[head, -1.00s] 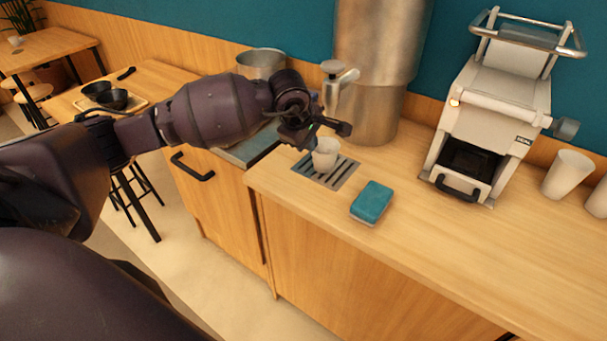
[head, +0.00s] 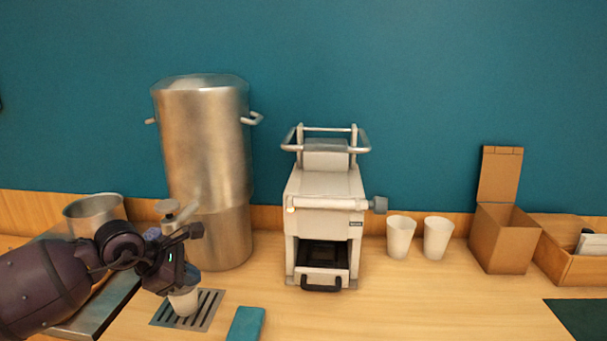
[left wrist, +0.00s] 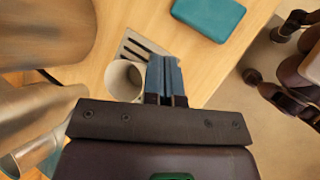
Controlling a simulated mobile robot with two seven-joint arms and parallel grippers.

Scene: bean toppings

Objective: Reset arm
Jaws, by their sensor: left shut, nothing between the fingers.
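My left gripper (head: 188,274) is low over the counter, in front of the metal urn. In the left wrist view its blue fingers (left wrist: 166,78) are pressed together with nothing between them. A white cup (head: 184,303) stands on the drip grate (head: 207,311), partly hidden by the gripper in the head view. In the left wrist view the cup (left wrist: 124,80) is just left of the fingers; I cannot tell if they touch. My right gripper is not in view.
The metal urn (head: 205,140) with its tap (head: 176,215) is close behind the gripper. A teal sponge (head: 246,324) lies right of the grate. Further right are a white machine (head: 325,205), two cups (head: 400,236) (head: 437,238) and an open box (head: 502,235). A pot (head: 93,214) is at left.

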